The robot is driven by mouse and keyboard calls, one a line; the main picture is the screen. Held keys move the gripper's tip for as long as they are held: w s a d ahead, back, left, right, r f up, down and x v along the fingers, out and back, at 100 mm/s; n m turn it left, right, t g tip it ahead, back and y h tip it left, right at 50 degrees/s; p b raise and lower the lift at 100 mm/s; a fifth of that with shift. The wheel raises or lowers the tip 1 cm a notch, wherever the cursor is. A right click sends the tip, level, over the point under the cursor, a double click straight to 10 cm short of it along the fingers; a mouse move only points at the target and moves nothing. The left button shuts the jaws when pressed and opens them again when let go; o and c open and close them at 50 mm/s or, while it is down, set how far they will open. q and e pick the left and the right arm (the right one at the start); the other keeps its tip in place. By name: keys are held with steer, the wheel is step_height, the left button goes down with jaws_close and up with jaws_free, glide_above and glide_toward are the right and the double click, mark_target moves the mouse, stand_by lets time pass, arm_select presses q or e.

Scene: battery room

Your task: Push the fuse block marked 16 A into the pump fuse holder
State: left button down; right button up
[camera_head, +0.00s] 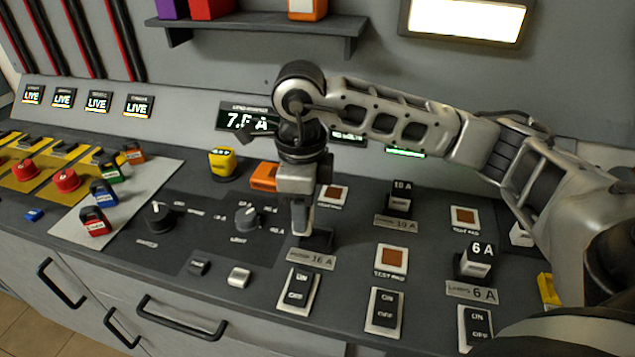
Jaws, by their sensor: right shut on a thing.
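The dark fuse holder (320,241) shows low beside the fingertips. I cannot tell how deep the held block sits in it. Other fuse blocks stand in their holders: one marked 10 A (400,196) and one marked 6 A (477,260). My left gripper is not in view.
Switches (298,289) stand along the panel's front edge. Two rotary knobs (247,217) and an orange block (264,176) are left of the gripper. Coloured padlocks (94,221) sit on a pale mat at the left. A shelf (260,28) hangs above.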

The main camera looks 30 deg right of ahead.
steer(key=m, duration=0.3)
steer(key=d+m+p, duration=0.1)
steer(key=m, duration=0.3)
steer(key=shift+w+d+r, duration=0.1)
steer(key=shift+w+r, duration=0.1)
steer(key=m, duration=0.3)
steer(key=shift+d, duration=0.3)
steer(key=f+m, duration=0.1)
steer(key=m, duration=0.2)
steer(key=d+f+m+b, duration=0.1)
steer(key=f+m, duration=0.1)
steer(key=m, duration=0.1)
steer(key=f+m+b, duration=0.1)
steer(key=f+m, duration=0.1)
steer(key=m, duration=0.1)
steer(key=shift+w+d+f+m, duration=0.15)
steer(key=shift+w+d+m, duration=0.15)
steer(key=shift+m, duration=0.1)
steer(key=shift+f+b, duration=0.25)
steer(key=shift+b, duration=0.05)
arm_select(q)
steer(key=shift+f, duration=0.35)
